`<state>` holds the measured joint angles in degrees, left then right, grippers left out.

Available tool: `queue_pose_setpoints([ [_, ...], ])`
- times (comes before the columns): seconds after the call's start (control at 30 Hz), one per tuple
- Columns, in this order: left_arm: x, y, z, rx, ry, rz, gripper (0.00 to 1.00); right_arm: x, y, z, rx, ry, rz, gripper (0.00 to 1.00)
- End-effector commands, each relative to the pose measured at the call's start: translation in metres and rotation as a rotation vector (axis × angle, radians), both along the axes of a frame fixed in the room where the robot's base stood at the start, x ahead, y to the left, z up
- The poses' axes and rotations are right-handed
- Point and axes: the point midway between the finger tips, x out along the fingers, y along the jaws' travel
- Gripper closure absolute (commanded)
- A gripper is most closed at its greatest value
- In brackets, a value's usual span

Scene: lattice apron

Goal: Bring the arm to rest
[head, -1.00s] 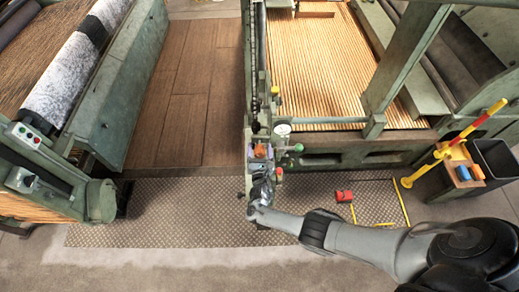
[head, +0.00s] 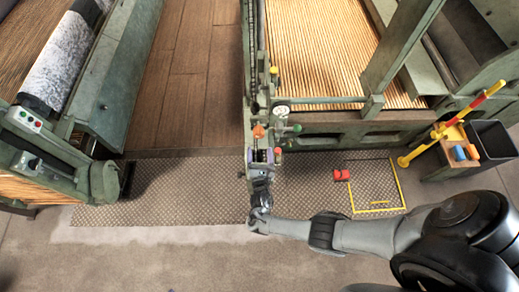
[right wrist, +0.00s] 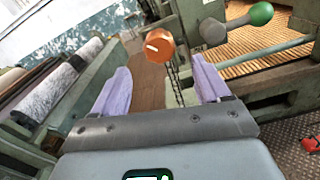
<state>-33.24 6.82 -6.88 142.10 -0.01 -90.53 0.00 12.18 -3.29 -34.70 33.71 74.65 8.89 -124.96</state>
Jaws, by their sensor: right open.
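My right gripper (head: 261,156) is open and empty, with light purple fingers. In the head view its arm comes in from the lower right and the hand points up the picture at the machine's control post. In the right wrist view the gap between the fingers (right wrist: 160,88) is empty. An orange knob (right wrist: 160,45) with a white mark lies beyond the fingertips, apart from them; it also shows in the head view (head: 258,131). My left gripper is not in view.
A lever with a green ball (right wrist: 261,14) is close to the right finger. A gauge (head: 281,110) sits above the hand. A red object (head: 341,175) lies on the patterned floor plate (head: 180,190) by yellow floor lines. A yellow post (head: 420,150) and black bin (head: 492,142) stand at right.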

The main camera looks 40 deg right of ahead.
Motion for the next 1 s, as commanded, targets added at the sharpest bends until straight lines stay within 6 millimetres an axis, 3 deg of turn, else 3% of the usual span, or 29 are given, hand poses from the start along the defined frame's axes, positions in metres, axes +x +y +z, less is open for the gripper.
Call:
queue_pose_setpoints([
  [0.33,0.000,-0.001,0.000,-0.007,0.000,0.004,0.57,0.000,0.000,-0.001,0.000,0.001,0.000,0.24],
  [0.47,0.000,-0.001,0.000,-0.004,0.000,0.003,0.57,-0.012,0.000,-0.010,0.000,0.022,0.000,0.24],
  [0.67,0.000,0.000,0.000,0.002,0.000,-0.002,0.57,-0.057,-0.010,-0.043,-0.009,0.100,-0.011,0.24],
  [0.77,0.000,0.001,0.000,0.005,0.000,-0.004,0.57,-0.094,-0.020,-0.060,0.007,0.137,-0.034,0.24],
  [0.83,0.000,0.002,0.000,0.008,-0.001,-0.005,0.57,-0.116,-0.022,-0.070,0.056,0.147,-0.045,0.24],
  [1.0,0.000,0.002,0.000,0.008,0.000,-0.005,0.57,-0.148,-0.025,-0.088,0.279,0.158,-0.098,0.24],
])
